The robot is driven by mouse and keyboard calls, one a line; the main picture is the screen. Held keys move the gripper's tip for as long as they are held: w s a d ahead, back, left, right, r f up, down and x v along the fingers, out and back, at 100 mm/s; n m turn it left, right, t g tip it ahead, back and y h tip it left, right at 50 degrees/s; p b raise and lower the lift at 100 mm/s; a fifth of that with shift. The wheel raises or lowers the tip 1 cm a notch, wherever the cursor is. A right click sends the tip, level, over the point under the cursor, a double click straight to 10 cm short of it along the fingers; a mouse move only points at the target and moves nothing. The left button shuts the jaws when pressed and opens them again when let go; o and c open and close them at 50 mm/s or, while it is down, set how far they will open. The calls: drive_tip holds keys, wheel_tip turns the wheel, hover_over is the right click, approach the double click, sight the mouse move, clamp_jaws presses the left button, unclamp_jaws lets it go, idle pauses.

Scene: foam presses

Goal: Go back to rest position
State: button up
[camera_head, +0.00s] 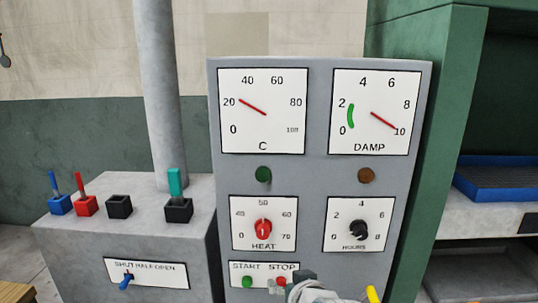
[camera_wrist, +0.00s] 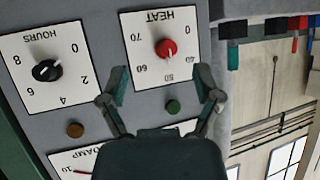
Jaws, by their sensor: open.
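My gripper (camera_wrist: 162,86) is open and empty in the wrist view, its two fingers spread in front of the grey control panel (camera_wrist: 110,20). That view is upside down. The red HEAT knob (camera_wrist: 166,48) shows beyond the gap between the fingertips, with no visible contact. In the head view, part of my arm shows at the bottom edge, in front of the panel near the STOP button (camera_head: 281,281) and partly over its plate. The green START button (camera_head: 247,282) is clear beside it. The HEAT knob (camera_head: 263,229) points near 50.
The C gauge (camera_head: 263,112) reads about 20, the DAMP gauge (camera_head: 376,112) about 10. A lever box (camera_head: 125,224) stands left. A green cabinet (camera_head: 438,110) with a blue tray (camera_head: 500,180) is right.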

drive_tip(key=s+d+f+m+g+h, duration=0.1)
drive_tip(key=s+d+g+h, duration=0.2)
drive_tip(key=s+d+g, duration=0.3)
drive_tip(key=s+d, duration=0.5)
drive_tip(key=s, duration=0.5)
drive_tip(key=shift+d+m, duration=0.15)
drive_tip(key=shift+m, duration=0.25)
drive_tip(key=shift+w+f, duration=0.1)
idle(0.3)
